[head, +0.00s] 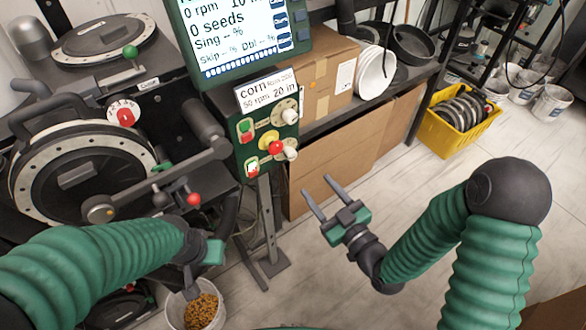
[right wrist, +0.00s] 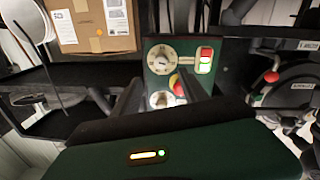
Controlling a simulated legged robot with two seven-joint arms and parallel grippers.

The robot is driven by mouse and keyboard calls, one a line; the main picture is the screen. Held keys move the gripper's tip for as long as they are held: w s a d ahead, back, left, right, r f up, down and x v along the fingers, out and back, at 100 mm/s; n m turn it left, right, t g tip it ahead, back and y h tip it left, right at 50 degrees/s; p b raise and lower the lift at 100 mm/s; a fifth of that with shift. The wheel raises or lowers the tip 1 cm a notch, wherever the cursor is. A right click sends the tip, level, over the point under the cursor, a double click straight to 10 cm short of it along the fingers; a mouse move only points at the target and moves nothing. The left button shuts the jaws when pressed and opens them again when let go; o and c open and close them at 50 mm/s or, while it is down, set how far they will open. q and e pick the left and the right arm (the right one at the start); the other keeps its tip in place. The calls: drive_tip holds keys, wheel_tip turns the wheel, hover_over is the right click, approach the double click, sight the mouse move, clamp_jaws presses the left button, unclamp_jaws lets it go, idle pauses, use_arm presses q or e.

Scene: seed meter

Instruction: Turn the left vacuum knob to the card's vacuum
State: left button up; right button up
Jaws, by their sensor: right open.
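The card (head: 267,91) above the control panel (head: 246,158) reads "corn", "50 rpm", "20 in". The panel has an upper pale knob (head: 290,116) on a round dial and a lower pale knob (head: 290,153). I cannot read which is the vacuum knob. The right wrist view shows the upper-placed dial (right wrist: 161,58) and another pale knob (right wrist: 160,99) partly hidden by my fingers. My right gripper (head: 318,187) is open and empty, below and right of the panel, touching nothing. My left gripper (head: 203,258) hangs above a bucket; its fingers are not clear.
The screen (head: 240,35) above shows 0 rpm and 0 seeds. A red button (head: 276,147) sits beside the knobs. Seed discs (head: 75,175) and a red-pointer dial (head: 125,116) are left. A seed bucket (head: 198,310) stands below.

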sight(293, 158)
use_arm(q)
drive_tip(key=b+x, duration=0.2)
drive_tip(key=x, duration=0.1)
drive_tip(key=shift+s+f, duration=0.35)
use_arm(e)
drive_tip(key=x, duration=1.2)
clamp_jaws()
